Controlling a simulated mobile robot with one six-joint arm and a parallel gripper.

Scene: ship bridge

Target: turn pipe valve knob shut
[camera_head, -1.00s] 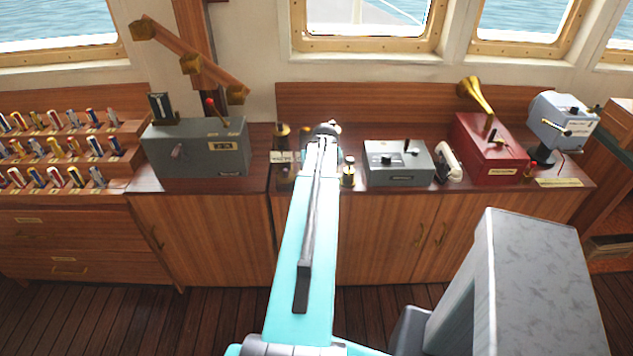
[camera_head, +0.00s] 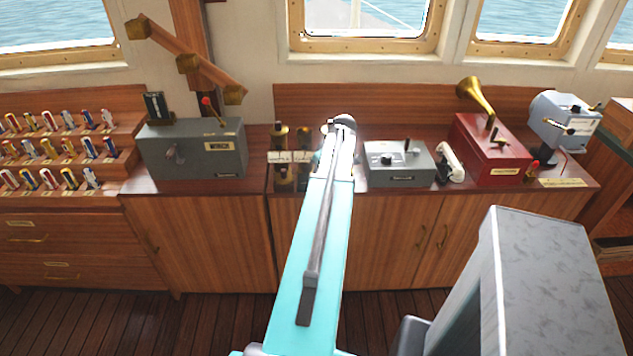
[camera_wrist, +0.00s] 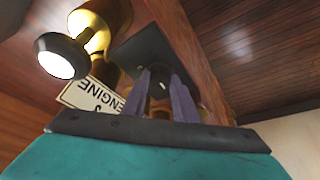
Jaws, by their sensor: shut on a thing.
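My gripper (camera_wrist: 168,82) shows in the wrist view with its two purple-grey fingers close together, shut on a dark, flat, square-looking piece (camera_wrist: 143,50) that appears to be the pipe valve knob. The contact is partly hidden by the fingers. A brass pipe (camera_wrist: 108,18) with a round, bright-faced knob (camera_wrist: 62,56) stands to the left, beside an upside-down ENGINE label (camera_wrist: 92,100). In the head view, the brass pipes (camera_head: 281,145) with pale labels stand on the counter left of my wrist; my wrist hides the fingers there.
A grey winch box (camera_head: 195,150) stands left of the pipes. A grey control box (camera_head: 400,165), a white handset (camera_head: 451,163) and a red box with a brass horn (camera_head: 490,150) stand to the right. Cabinet fronts (camera_head: 210,240) lie below the counter (camera_head: 258,180).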

